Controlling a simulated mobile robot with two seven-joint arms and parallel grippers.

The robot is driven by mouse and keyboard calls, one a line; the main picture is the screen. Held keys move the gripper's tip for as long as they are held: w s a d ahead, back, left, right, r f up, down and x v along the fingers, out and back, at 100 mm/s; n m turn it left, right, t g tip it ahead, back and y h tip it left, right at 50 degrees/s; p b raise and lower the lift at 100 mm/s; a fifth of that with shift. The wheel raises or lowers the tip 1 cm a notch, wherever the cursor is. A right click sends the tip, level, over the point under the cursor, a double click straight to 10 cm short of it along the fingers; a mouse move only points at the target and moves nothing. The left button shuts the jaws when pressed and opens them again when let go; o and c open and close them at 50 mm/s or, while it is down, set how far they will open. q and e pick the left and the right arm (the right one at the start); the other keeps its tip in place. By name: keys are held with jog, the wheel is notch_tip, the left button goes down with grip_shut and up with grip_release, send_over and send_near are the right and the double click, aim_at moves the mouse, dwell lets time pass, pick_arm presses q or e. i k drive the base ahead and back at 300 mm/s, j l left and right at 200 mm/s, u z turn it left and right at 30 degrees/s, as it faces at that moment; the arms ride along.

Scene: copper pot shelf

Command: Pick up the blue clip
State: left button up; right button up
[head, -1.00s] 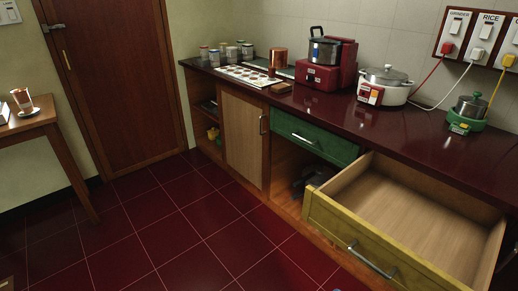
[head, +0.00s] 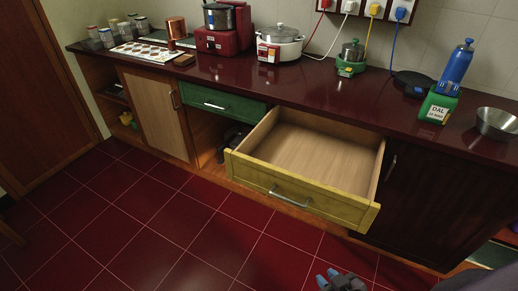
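A small blue patch (head: 210,17) shows on the side of the steel pot (head: 227,18) on the red grinder, at the back of the dark red counter. It may be the blue clip, but it is too small to be sure. My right gripper (head: 327,277) is low at the bottom edge, over the floor tiles and well apart from the counter. It is only partly in view, and I cannot tell whether its fingers are open or shut. My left gripper is out of view.
An empty yellow-fronted drawer (head: 302,190) stands pulled out, jutting over the floor. The red tile floor (head: 150,225) is clear.

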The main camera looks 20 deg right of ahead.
aim_at(450, 88)
jog(key=z, duration=1.85)
jog(key=i+j, duration=0.05)
jog(key=j, duration=0.05)
